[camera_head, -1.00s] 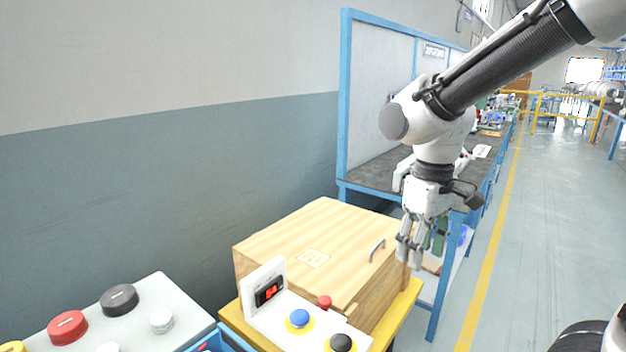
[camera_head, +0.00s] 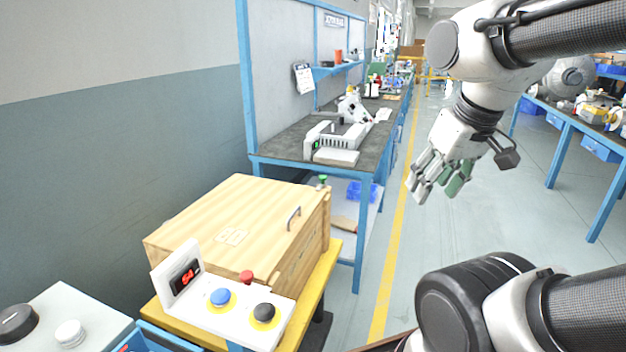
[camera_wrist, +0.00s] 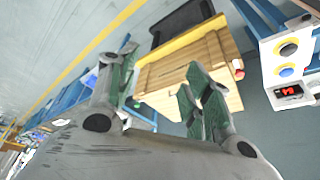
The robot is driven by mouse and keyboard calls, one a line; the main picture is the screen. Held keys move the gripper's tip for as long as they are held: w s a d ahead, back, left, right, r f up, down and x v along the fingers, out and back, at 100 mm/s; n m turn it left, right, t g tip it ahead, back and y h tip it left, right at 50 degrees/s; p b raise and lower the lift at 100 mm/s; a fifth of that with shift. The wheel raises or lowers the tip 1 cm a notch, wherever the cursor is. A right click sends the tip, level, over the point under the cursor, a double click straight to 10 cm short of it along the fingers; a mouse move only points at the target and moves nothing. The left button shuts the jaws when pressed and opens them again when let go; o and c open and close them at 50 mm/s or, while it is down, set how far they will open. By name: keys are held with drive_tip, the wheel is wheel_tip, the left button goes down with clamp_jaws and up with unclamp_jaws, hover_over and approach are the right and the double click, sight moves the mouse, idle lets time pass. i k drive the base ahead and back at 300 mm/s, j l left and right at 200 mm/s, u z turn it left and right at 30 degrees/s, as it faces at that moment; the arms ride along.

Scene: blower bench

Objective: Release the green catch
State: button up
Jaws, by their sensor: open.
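A small green knob (camera_head: 322,180), likely the green catch, shows at the back right corner of the wooden box (camera_head: 200,205) in the head view. My gripper (camera_head: 428,192) is open and empty, in the air to the right of the box, well apart from it. In the wrist view, my gripper's green-padded fingers (camera_wrist: 160,98) are spread, with the wooden box (camera_wrist: 192,66) beyond them.
A blue-framed workbench (camera_head: 290,142) is behind. The aisle floor to the right is clear.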

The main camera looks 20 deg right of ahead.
sight(322, 178)
drive_tip(key=i+l+u, duration=0.2)
drive_tip(key=l, duration=0.2)
drive_tip(key=i+l+u, duration=0.25)
drive_tip(key=l, duration=0.15)
drive_tip(key=l+u, duration=0.2)
drive_tip(key=l, duration=0.25)
drive_tip(key=i+l+u, duration=0.2)
drive_tip(key=l, duration=0.25)
drive_tip(key=l+u, duration=0.2)
drive_tip(key=l, duration=0.25)
